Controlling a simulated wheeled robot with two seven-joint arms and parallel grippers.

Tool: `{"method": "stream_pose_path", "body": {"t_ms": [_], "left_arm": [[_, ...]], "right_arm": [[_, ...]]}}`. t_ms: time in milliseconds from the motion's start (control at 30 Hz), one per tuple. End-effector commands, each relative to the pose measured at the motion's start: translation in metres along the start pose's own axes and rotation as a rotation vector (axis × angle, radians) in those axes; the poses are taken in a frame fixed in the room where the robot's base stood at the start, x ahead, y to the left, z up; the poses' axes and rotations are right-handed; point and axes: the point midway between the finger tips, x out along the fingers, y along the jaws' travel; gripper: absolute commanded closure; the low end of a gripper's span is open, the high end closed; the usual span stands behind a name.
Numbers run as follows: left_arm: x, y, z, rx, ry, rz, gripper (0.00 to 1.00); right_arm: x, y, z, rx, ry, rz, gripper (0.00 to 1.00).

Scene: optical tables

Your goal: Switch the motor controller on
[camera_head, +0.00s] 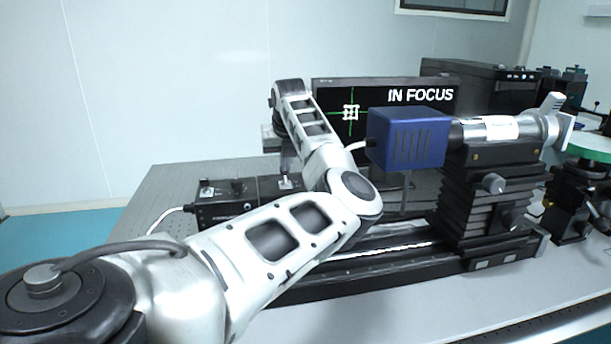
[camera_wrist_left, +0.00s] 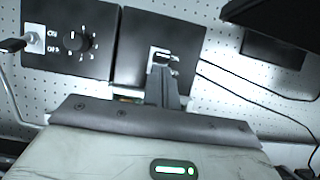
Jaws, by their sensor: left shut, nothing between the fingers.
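Two black control boxes stand side by side on the optical table. The left box (camera_head: 222,212) has a toggle switch and a knob on top; its front lettering is too small to read, so I cannot tell which box is the motor controller. In the left wrist view its toggle (camera_wrist_left: 34,40) sits beside ON and OFF marks and a dial (camera_wrist_left: 76,42). The right box (camera_wrist_left: 132,62) has a plain black top with a small silver fitting, perhaps a switch, at my fingertips. My left gripper (camera_wrist_left: 164,68) is shut and empty, pointing down over this box; contact is unclear. My right gripper is out of view.
A monitor (camera_head: 385,92) reading IN FOCUS stands behind my arm. A blue camera (camera_head: 407,138) on a silver tube and black stage (camera_head: 490,190) stands to the right, close to my forearm. Cables run right of the boxes. The table (camera_head: 165,188) left of the boxes is clear.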

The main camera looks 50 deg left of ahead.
Motion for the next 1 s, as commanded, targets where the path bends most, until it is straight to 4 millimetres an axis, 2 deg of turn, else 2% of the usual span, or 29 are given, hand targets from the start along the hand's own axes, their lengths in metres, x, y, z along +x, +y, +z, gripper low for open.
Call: {"method": "stream_pose_path", "body": {"t_ms": [33, 267, 700, 1000], "left_arm": [[-0.002, 0.010, 0.008, -0.014, 0.045, -0.001, 1.00], [0.000, 0.009, 0.005, -0.011, 0.042, 0.004, 1.00], [-0.015, 0.007, 0.011, -0.009, 0.042, 0.003, 1.00], [-0.014, 0.007, 0.011, -0.008, 0.042, 0.003, 1.00]], "right_arm": [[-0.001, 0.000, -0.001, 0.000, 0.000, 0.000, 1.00], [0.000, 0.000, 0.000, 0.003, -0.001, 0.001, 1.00], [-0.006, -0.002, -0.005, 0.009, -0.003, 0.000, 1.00], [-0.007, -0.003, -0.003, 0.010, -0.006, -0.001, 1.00]]}}
